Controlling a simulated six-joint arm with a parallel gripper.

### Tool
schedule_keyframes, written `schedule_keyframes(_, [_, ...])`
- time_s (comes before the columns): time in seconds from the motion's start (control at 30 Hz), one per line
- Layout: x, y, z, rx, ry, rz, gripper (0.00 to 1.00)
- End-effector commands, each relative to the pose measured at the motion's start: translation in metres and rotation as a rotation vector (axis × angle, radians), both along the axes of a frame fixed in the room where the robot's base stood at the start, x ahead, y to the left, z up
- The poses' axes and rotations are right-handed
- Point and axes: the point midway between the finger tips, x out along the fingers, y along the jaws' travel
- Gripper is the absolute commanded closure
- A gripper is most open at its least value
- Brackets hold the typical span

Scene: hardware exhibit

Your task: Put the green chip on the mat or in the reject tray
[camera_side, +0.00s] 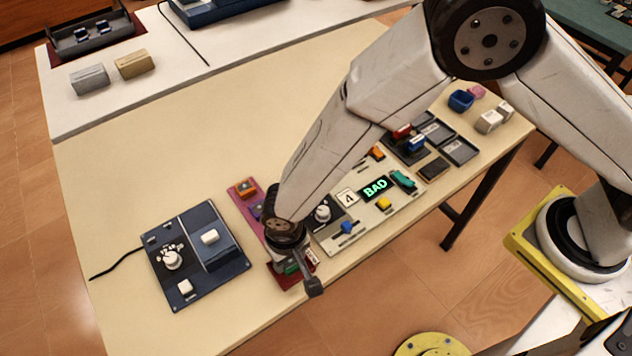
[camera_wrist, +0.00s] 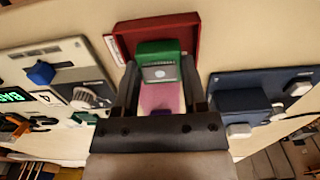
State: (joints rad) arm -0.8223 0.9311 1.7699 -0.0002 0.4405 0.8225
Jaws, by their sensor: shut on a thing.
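The green chip (camera_wrist: 158,50) is between the two fingers of my gripper (camera_wrist: 160,85) in the wrist view, and the gripper is shut on it. The red reject tray (camera_wrist: 190,31) lies behind and around the chip in that view. In the side view my gripper (camera_side: 296,272) is over the red tray (camera_side: 286,284), and a little green shows beneath it. I cannot tell whether the chip touches the tray floor. The pink mat (camera_side: 234,189) extends from behind my wrist and carries an orange block and a purple one.
A tester panel (camera_side: 346,243) with a lit "BAD" display (camera_side: 375,188) and a card reading 4 is right of my gripper. A dark blue control box (camera_side: 213,266) stands to the left. Dark trays (camera_side: 461,151) with blocks are at the right. The table's back middle is clear.

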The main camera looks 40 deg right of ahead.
Motion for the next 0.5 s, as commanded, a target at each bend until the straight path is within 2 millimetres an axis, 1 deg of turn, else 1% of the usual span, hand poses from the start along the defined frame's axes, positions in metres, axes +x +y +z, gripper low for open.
schedule_keyframes(0.5, [0.0001, 0.0001, -0.0034, 0.0, 0.0, 0.0, 0.88])
